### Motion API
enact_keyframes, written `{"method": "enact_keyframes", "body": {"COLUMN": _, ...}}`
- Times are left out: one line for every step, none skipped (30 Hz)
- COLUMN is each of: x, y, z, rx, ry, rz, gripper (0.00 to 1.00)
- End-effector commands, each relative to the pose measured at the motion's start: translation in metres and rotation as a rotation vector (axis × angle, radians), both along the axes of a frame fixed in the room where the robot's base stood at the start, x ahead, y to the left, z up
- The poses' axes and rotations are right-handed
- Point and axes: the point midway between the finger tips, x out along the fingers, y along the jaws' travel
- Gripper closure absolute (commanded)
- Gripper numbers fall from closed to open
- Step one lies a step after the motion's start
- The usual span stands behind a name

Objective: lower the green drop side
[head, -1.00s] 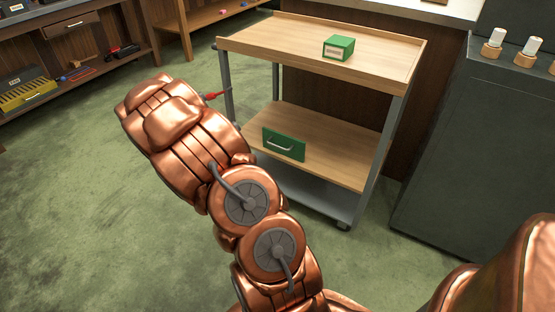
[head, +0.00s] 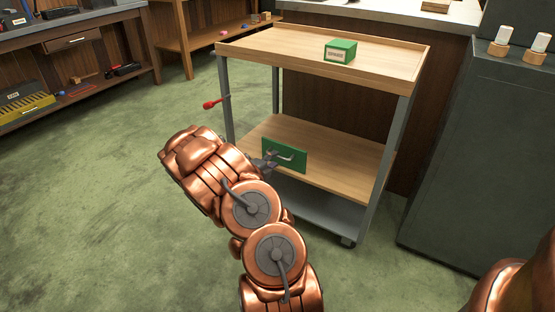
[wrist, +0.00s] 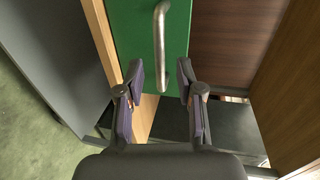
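The green drop side (head: 296,164) stands upright at the front edge of the cart's lower shelf (head: 340,150). It has a silver bar handle (head: 287,156). My gripper (head: 270,160) is at the left part of the panel, close to the handle. In the wrist view the green panel (wrist: 125,30) fills the upper middle, and the handle (wrist: 159,45) runs upright in the picture. My gripper (wrist: 161,77) is open there, with one finger on each side of the handle's lower end. A gap shows on both sides; I cannot tell the depth between fingertips and handle.
The cart's top (head: 300,50) carries a green labelled box (head: 340,51). A red-knobbed lever (head: 212,104) sticks out from the left front post. A dark cabinet (head: 460,150) stands to the right. Green floor (head: 90,200) is clear at the left.

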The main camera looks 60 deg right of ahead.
Motion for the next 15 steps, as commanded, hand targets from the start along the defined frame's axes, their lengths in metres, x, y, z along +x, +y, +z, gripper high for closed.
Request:
{"method": "enact_keyframes", "body": {"x": -0.001, "y": -0.006, "z": -0.002, "rx": -0.001, "ry": -0.002, "rz": -0.002, "gripper": 0.63}}
{"method": "enact_keyframes", "body": {"x": 0.000, "y": -0.010, "z": -0.003, "rx": -0.002, "ry": -0.002, "rz": -0.002, "gripper": 0.63}}
{"method": "enact_keyframes", "body": {"x": -0.001, "y": -0.014, "z": -0.004, "rx": -0.001, "ry": -0.002, "rz": -0.002, "gripper": 0.63}}
{"method": "enact_keyframes", "body": {"x": -0.001, "y": -0.016, "z": -0.004, "rx": -0.001, "ry": -0.002, "rz": -0.002, "gripper": 0.63}}
{"method": "enact_keyframes", "body": {"x": 0.000, "y": -0.019, "z": -0.005, "rx": -0.001, "ry": -0.002, "rz": -0.002, "gripper": 0.63}}
{"method": "enact_keyframes", "body": {"x": -0.001, "y": -0.023, "z": -0.006, "rx": -0.001, "ry": 0.001, "rz": -0.003, "gripper": 0.63}}
{"method": "enact_keyframes", "body": {"x": 0.000, "y": -0.025, "z": -0.006, "rx": -0.001, "ry": 0.000, "rz": -0.002, "gripper": 0.63}}
{"method": "enact_keyframes", "body": {"x": 0.000, "y": -0.027, "z": -0.007, "rx": -0.001, "ry": 0.000, "rz": -0.002, "gripper": 0.63}}
{"method": "enact_keyframes", "body": {"x": 0.000, "y": -0.030, "z": -0.007, "rx": -0.001, "ry": 0.000, "rz": -0.002, "gripper": 0.63}}
{"method": "enact_keyframes", "body": {"x": 0.000, "y": -0.032, "z": -0.007, "rx": -0.001, "ry": -0.001, "rz": -0.001, "gripper": 0.63}}
{"method": "enact_keyframes", "body": {"x": 0.001, "y": -0.034, "z": -0.008, "rx": -0.001, "ry": 0.000, "rz": -0.001, "gripper": 0.63}}
{"method": "enact_keyframes", "body": {"x": 0.001, "y": -0.035, "z": -0.008, "rx": -0.001, "ry": 0.000, "rz": 0.000, "gripper": 0.63}}
{"method": "enact_keyframes", "body": {"x": 0.001, "y": -0.036, "z": -0.008, "rx": 0.000, "ry": 0.000, "rz": 0.000, "gripper": 0.63}}
{"method": "enact_keyframes", "body": {"x": 0.001, "y": -0.037, "z": -0.008, "rx": 0.000, "ry": 0.000, "rz": 0.000, "gripper": 0.63}}
{"method": "enact_keyframes", "body": {"x": 0.001, "y": -0.038, "z": -0.008, "rx": 0.000, "ry": 0.000, "rz": 0.000, "gripper": 0.63}}
